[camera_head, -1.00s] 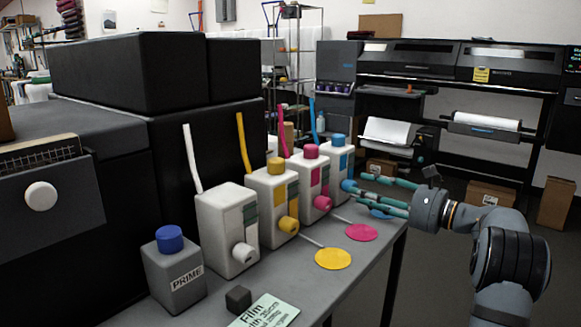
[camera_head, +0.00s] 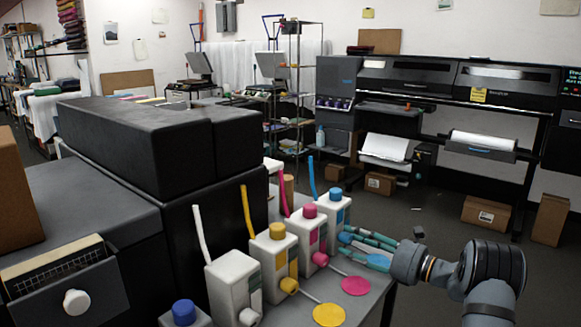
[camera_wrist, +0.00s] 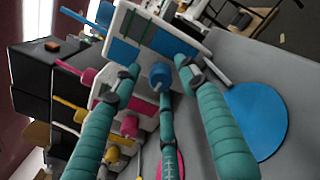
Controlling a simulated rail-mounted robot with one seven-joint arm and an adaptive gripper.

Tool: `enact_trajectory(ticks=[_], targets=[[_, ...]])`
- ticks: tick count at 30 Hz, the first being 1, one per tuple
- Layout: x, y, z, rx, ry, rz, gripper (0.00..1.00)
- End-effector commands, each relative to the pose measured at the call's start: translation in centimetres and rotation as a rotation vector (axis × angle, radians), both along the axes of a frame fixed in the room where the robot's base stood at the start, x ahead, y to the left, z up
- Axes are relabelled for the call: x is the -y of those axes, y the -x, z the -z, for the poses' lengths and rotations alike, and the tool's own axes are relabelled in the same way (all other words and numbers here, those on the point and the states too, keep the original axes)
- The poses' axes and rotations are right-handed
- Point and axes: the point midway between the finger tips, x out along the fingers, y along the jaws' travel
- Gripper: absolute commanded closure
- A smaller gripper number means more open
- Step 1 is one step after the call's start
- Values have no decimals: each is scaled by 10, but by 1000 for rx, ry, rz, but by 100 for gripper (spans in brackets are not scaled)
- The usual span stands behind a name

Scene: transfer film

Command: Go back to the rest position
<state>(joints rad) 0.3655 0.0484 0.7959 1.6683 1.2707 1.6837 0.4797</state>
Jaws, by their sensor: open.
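My gripper (camera_head: 358,244), with teal fingers, is open at the front of the cyan-capped white bottle (camera_head: 333,212), the farthest in the row. In the wrist view my gripper (camera_wrist: 157,82) has its fingers spread around the bottle's blue tap (camera_wrist: 160,75). I cannot tell whether they touch it. A blue disc (camera_wrist: 257,118) lies on the table (camera_wrist: 226,52) beside the fingers. In the head view the fingers partly cover that disc.
Magenta (camera_head: 310,236), yellow (camera_head: 274,262) and white (camera_head: 232,282) bottles stand in the row. A black machine (camera_head: 135,145) is at left. Magenta (camera_head: 356,286) and yellow (camera_head: 329,315) discs lie on the table. Floor right of the table is open, towards a large printer (camera_head: 450,82).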

Motion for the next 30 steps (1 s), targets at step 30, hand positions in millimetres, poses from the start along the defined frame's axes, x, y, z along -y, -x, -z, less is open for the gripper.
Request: enact_trajectory(ticks=[30], targets=[[27, 22, 0, -354, -286, -1, 57]])
